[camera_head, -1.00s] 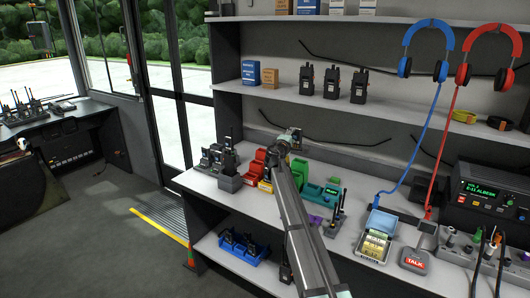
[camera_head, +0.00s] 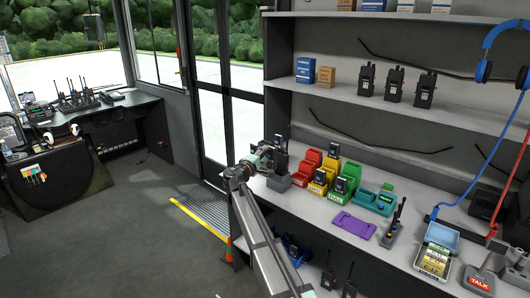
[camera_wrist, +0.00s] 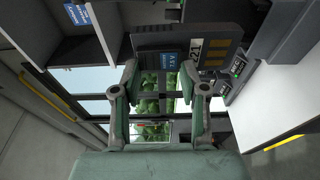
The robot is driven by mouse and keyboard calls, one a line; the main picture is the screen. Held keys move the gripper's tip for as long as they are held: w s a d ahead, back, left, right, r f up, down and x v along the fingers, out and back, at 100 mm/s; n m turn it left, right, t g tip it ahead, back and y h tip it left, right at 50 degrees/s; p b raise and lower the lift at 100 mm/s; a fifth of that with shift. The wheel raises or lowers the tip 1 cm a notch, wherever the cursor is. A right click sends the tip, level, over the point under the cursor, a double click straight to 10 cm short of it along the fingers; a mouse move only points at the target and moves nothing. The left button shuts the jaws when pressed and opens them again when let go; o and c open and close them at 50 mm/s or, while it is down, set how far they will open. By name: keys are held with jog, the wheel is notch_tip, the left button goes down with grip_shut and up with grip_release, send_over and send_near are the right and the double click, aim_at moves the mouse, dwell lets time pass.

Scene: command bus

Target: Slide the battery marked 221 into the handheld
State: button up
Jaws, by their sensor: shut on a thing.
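My gripper (camera_head: 262,156) is above the left end of the bench, close to the grey stand. In the wrist view its two fingers (camera_wrist: 166,78) are shut on a dark battery (camera_wrist: 165,38) with a blue label, gold contacts and a white tag that appears to read 221. A black handheld (camera_head: 282,161) stands upright in a grey stand (camera_head: 278,183), just right of my gripper. The battery is hard to make out in the head view. Whether it touches the handheld cannot be told.
Red (camera_head: 307,162), yellow (camera_head: 320,188) and green (camera_head: 341,194) trays stand to the right. A teal unit (camera_head: 375,201) and a purple mat (camera_head: 354,224) lie beyond. Radios stand on the shelf (camera_head: 346,97) above. A blue-lidded box (camera_head: 440,237) is at the right.

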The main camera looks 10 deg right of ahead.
aim_at(269, 167)
jog(key=shift+a, duration=0.15)
jog(key=shift+w+f, duration=0.1)
jog(key=shift+w+d+f+p, duration=0.15)
jog(key=shift+w+d+f, duration=0.3)
jog(key=shift+w+d, duration=0.2)
jog(key=shift+w+d+f+p, duration=0.15)
jog(key=shift+w+d+f, duration=0.25)
jog(key=shift+w+d, duration=0.25)
jog(key=shift+w+d+f+b, duration=0.2)
jog(key=shift+d+f+b, duration=0.1)
jog(key=shift+f+b, duration=0.55)
jog(key=shift+w+d+f+b, duration=0.2)
jog(key=shift+d+f+b, duration=0.05)
jog(key=shift+f+b, duration=0.55)
jog(key=shift+w+d+f+b, duration=0.2)
jog(key=shift+d+f+b, duration=0.1)
jog(key=shift+f+b, duration=0.5)
jog(key=shift+f+b, duration=0.4)
jog(key=o, duration=1.3)
